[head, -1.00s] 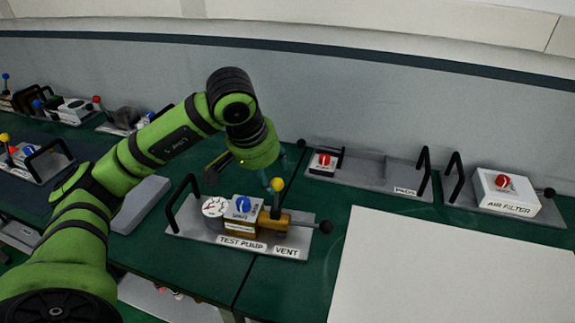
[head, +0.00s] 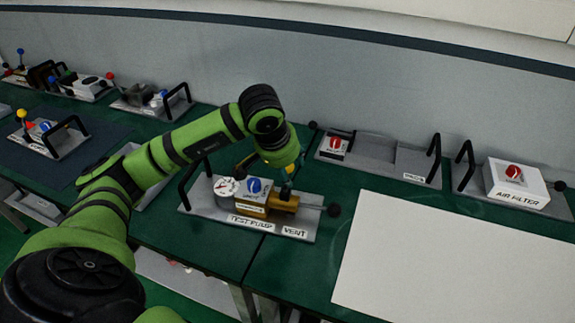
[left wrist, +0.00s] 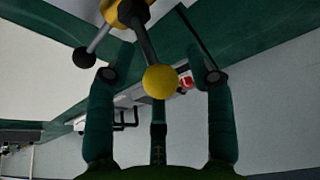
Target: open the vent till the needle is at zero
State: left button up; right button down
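The test pump (head: 300,234) is a grey plate on the green bench. It carries a white round gauge (head: 226,187), a blue knob (head: 254,185) and a brass body (head: 284,203). The gauge's needle is too small to read. Above the VENT label a yellow ball (head: 290,168) tops an upright lever, partly hidden by my left gripper (head: 286,172). In the left wrist view the yellow ball (left wrist: 160,82) lies between the two spread fingers, with gaps on both sides. The left gripper is open. My right gripper is not in view.
A black-knobbed rod (head: 334,210) sticks out right of the pump, and a black handle (head: 190,180) stands at its left. A tray with a red knob (head: 335,144) and the air filter (head: 516,184) stand behind right. A white board (head: 440,255) lies at right.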

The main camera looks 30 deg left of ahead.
pick_arm(q)
grip_shut()
jog(key=shift+w+a+g, duration=0.15)
jog(key=shift+w+g, duration=0.15)
jog(key=shift+g, duration=0.3)
jog(key=shift+w+a+f+g+h, duration=0.1)
jog(key=shift+w+f+g+h, duration=0.2)
jog(key=shift+g, duration=0.2)
jog(key=shift+s, duration=0.15)
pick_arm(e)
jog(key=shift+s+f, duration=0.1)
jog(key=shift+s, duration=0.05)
pick_arm(q)
jog(key=shift+c, duration=1.3)
grip_release()
jog(key=o, duration=0.3)
jog(key=shift+o, duration=0.2)
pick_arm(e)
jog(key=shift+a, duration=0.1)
